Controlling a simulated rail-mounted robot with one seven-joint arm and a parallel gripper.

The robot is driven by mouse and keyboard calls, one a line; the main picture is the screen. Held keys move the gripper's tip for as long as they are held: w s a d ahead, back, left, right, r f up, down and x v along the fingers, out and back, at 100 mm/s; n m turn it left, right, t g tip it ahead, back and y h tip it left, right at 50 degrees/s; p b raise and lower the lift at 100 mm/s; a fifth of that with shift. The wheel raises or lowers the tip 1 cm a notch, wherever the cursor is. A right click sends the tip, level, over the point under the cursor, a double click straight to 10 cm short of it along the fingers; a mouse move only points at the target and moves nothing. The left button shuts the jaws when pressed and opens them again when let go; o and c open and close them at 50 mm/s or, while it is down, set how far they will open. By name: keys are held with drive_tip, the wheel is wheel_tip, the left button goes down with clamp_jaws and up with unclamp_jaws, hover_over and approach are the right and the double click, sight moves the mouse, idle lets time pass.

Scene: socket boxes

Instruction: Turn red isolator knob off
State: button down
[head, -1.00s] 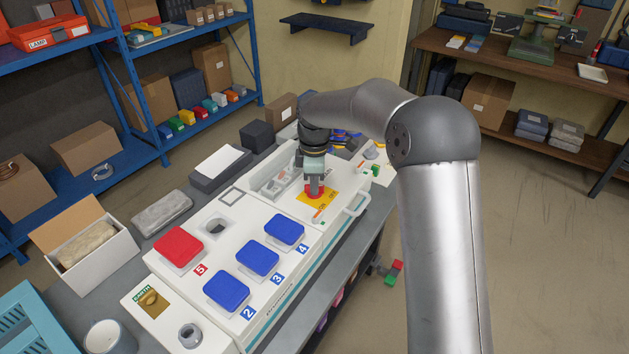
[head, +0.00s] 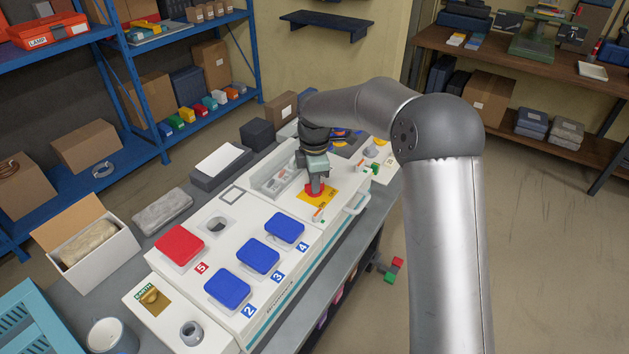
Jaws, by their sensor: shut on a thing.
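The red isolator knob (head: 313,187) sits on a yellow plate (head: 318,200) at the far right part of the white socket box (head: 205,278). My gripper (head: 315,184) points down from above and is shut on the knob. The gripper body hides most of the knob, and its exact turn angle cannot be told. The fingers are small in the picture and partly merge with the knob.
Blue socket lids (head: 258,256) and a red lid (head: 180,244) are closed on the box. A handle (head: 357,201) stands at its right edge. A black cube (head: 257,134) and a grey box with a white top (head: 221,161) stand behind.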

drive_tip(key=c, duration=1.5)
unclamp_jaws()
drive_tip(key=shift+o, duration=0.2)
drive_tip(key=shift+r, duration=0.1)
wheel_tip(320, 180, up, 17)
drive_tip(key=b, duration=0.1)
drive_tip(key=shift+r, duration=0.15)
drive_tip(key=s+d+f+m, duration=0.4)
drive_tip(key=s+m, duration=0.3)
drive_tip(key=s, duration=0.4)
drive_tip(key=s+d+f+m, duration=0.4)
drive_tip(key=s+d+m, duration=0.3)
drive_tip(key=s, duration=0.5)
drive_tip(key=s+d+f+m, duration=0.4)
drive_tip(key=s+d+m, duration=0.2)
drive_tip(key=s, duration=0.5)
drive_tip(key=shift+s+d+f+m+t, duration=0.2)
drive_tip(key=shift+s+f+m+t, duration=0.15)
drive_tip(key=shift+m, duration=0.15)
